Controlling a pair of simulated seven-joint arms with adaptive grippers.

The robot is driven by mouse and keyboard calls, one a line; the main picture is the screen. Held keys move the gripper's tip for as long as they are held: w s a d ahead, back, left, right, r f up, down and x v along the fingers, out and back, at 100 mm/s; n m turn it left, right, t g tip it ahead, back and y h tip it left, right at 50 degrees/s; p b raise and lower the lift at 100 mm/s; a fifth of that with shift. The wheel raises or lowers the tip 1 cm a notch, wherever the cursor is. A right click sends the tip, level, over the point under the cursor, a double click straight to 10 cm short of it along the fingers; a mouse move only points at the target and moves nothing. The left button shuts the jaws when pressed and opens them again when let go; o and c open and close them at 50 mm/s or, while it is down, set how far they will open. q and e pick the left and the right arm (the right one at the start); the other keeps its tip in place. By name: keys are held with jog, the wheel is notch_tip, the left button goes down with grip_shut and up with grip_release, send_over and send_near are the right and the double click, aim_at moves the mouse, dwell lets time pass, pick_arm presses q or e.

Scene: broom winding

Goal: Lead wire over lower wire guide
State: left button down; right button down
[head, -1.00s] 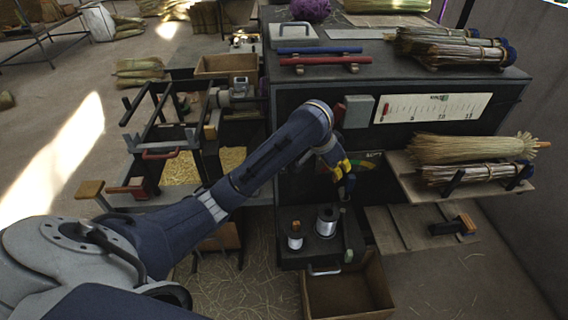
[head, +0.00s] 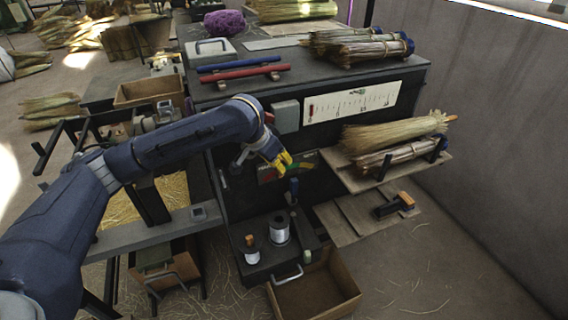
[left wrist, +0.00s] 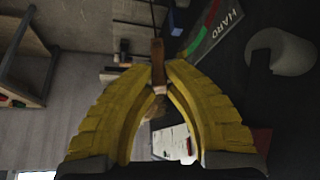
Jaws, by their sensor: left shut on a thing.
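My left gripper (head: 287,159) has yellow fingers and is in front of the dark cabinet, beside a red-green gauge (head: 303,166). In the left wrist view the fingers (left wrist: 161,82) are shut on a small brown wooden piece (left wrist: 157,52). A thin dark wire (left wrist: 153,14) runs from that piece to the top edge. The gauge, marked HARD, also shows there (left wrist: 211,27). Two wire spools, a larger one (head: 280,229) and a smaller one (head: 251,257), stand on the low shelf below. I cannot make out the lower wire guide for certain. My right gripper is not in view.
A grey rounded part (left wrist: 293,54) lies close to the right of the fingers in the wrist view. An open cardboard box (head: 318,292) stands below the spools. A side shelf (head: 400,170) with broom bundles is to the right.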

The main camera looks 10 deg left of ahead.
pick_arm(q)
jog(key=shift+s+a+r, duration=0.1)
jog(key=shift+a+r, duration=0.15)
jog(key=shift+a, duration=0.15)
jog(key=s+a+r, duration=0.2)
jog(key=a+r, duration=0.3)
jog(key=r, duration=0.4)
jog(key=s+a+r, duration=0.2)
jog(key=a+r, duration=0.3)
jog(key=r, duration=0.3)
jog(key=s+a, duration=0.4)
jog(key=a, duration=0.7)
notch_tip(320, 180, down, 22)
dwell(1.0)
jog(key=shift+r, duration=0.1)
dwell(0.7)
